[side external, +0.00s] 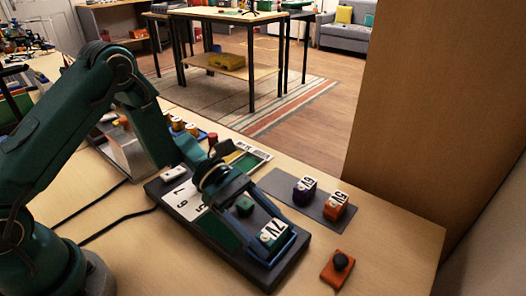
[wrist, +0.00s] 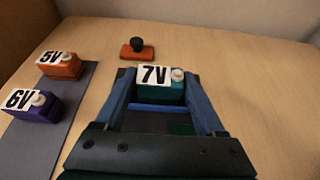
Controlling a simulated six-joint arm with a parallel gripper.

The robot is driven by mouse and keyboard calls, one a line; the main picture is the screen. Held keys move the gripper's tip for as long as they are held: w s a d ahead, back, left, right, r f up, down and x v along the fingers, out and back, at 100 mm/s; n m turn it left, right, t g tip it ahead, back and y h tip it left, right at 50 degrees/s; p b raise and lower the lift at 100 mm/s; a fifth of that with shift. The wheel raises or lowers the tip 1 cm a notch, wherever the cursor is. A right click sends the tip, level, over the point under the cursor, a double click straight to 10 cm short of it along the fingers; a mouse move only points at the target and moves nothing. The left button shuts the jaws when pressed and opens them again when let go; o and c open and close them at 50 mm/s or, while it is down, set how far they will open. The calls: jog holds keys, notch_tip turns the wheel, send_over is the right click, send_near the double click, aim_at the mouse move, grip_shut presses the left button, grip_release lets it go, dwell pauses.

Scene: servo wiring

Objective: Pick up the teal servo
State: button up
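The teal servo (side external: 274,238) has a white 7V label and a pale round horn on top. It sits at the near end of the dark wiring base. My gripper (side external: 268,240) reaches down to it with its two blue fingers on either side. In the wrist view, the teal servo (wrist: 161,88) lies between the fingertips of my gripper (wrist: 160,92). The fingers are very close to its sides. I cannot tell whether they press on it or leave a small gap.
A purple 6V servo (side external: 304,190) and an orange 5V servo (side external: 336,205) stand on a grey mat (side external: 312,207) to the right. An orange block with a black knob (side external: 338,268) lies near the table's front. A wooden panel (side external: 440,110) rises at the right.

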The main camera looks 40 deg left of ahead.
jog(key=c, duration=0.4)
jog(key=shift+c, duration=0.2)
jog(key=shift+r, duration=0.15)
